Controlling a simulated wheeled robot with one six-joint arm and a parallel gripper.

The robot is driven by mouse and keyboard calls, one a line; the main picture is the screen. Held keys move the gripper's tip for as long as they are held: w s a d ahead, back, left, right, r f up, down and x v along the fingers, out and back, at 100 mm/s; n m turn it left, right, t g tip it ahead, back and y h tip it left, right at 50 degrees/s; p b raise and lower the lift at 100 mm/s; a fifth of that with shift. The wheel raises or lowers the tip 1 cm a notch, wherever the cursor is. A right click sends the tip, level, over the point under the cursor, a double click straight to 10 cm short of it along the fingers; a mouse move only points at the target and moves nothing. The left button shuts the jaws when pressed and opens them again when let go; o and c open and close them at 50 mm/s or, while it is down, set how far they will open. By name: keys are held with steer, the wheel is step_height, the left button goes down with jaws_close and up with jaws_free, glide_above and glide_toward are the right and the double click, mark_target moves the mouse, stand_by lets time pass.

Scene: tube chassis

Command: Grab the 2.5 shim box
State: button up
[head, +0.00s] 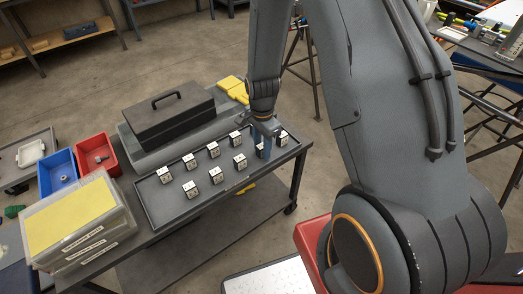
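Several small white-and-black shim boxes stand in two rows on a dark tray (168,215) on the cart. The labels are too small to read, so I cannot tell which box is the 2.5 one. Boxes show at the near row's left (190,189), its middle (216,175) and farther right (240,162). My gripper (264,146) points down over the right part of the tray, between that last box and the rightmost box (282,139). Its fingers hide what is directly behind them. I cannot tell whether they are open or touching a box.
A black case with a handle (170,116) lies behind the tray. Red (96,153) and blue (57,172) bins and a clear case with a yellow top (72,217) stand at left. Yellow items (234,88) lie behind my gripper. My arm covers much of the right side.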

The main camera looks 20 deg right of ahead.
jaws_close()
steer(key=shift+r, duration=0.1)
